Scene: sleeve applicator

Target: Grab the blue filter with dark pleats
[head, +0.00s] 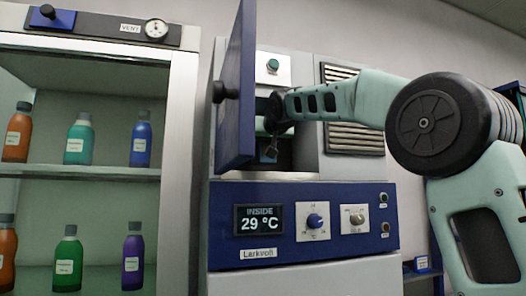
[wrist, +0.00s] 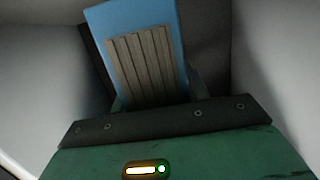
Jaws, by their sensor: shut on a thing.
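The blue filter (wrist: 138,20) with dark grey pleats shows at the top middle of the wrist view, tilted a little. My gripper (wrist: 152,98) is shut on its lower part, with a finger edge showing on each side of it. The fingertips are largely hidden behind the filter and the gripper body. In the head view my gripper (head: 270,150) reaches into the opening of the Larkvoll cabinet (head: 300,268), partly hidden behind the open blue door (head: 238,95). The filter cannot be made out clearly there.
The open door with its black knob (head: 222,92) stands just left of my gripper. Pale compartment walls (wrist: 270,60) are close on both sides. A glass-fronted cabinet (head: 182,130) with several bottles stands at left. A vent grille (head: 355,140) lies right of the opening.

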